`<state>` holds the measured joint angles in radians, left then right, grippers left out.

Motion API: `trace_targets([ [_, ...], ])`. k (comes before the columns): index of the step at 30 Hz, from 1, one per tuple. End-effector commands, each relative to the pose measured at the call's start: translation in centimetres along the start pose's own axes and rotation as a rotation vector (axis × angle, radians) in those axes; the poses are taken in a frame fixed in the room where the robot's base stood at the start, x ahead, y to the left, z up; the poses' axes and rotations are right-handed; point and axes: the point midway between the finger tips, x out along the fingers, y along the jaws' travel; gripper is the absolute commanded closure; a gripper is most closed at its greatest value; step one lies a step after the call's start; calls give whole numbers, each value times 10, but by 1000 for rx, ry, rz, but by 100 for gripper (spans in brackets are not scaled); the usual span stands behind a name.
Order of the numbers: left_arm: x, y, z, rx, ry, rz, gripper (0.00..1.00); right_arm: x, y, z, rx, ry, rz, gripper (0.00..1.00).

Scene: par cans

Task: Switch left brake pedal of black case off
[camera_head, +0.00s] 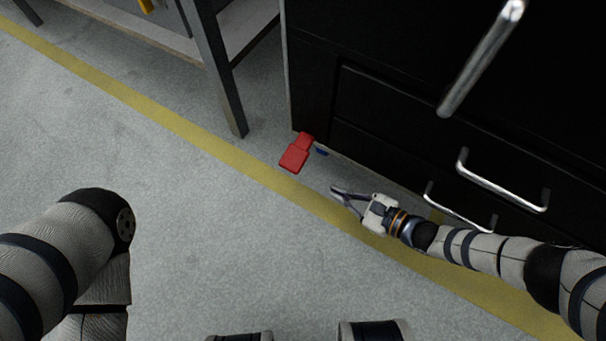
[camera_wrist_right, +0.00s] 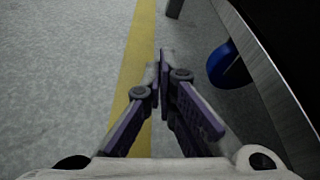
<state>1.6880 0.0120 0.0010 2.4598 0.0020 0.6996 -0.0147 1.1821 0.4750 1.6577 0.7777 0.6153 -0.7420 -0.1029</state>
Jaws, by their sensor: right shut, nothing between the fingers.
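The black case (camera_head: 385,95) has several drawers with metal handles and stands at the right of the head view. A red brake pedal (camera_head: 297,153) sticks out low at its left corner, just above the floor. Part of a blue wheel (camera_head: 321,151) shows beside it; a blue wheel (camera_wrist_right: 224,66) also shows under the case edge in the right wrist view. My right gripper (camera_head: 336,190) is shut and empty, low beside the case, below and right of the pedal and apart from it. Its closed fingertips (camera_wrist_right: 163,58) show in the wrist view, where the pedal is not seen. My left gripper is out of view.
A metal workbench leg (camera_head: 216,75) stands left of the case. A yellow line (camera_head: 165,121) crosses the grey floor under my right gripper. The floor left of the line is clear. Drawer handles (camera_head: 500,188) project near my right arm.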

Motion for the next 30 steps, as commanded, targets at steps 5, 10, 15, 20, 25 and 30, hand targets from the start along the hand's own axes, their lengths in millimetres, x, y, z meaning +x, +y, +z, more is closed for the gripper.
trace_targets([
  [5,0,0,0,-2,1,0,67,2,1,1,0,-1,3,100],
  [10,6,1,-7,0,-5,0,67,26,2,-1,0,-2,5,100],
  [15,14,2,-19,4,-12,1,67,64,3,-2,0,-3,5,100],
  [20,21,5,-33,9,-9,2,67,100,1,0,-3,-4,4,100],
  [25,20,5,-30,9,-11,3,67,95,2,16,3,-1,4,100],
  [30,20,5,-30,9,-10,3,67,90,2,32,2,0,4,100],
])
